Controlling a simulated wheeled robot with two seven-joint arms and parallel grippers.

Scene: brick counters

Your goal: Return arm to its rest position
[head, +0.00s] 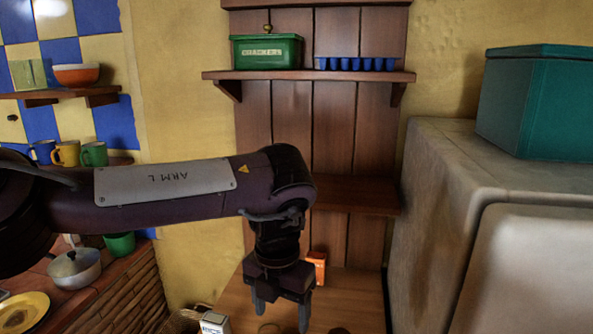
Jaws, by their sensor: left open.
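My left arm (165,183) comes in from the left of the head view and reaches across to the middle. Its gripper (281,312) points down, open, with nothing seen between its fingers. It is in front of a wooden surface at the bottom of the view. An orange box (316,264) stands behind the gripper, just to its right. My right gripper is not in view.
A big pale cabinet (440,200) with a teal box (535,105) stands at right. A brick counter with a pot (75,268) is at left.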

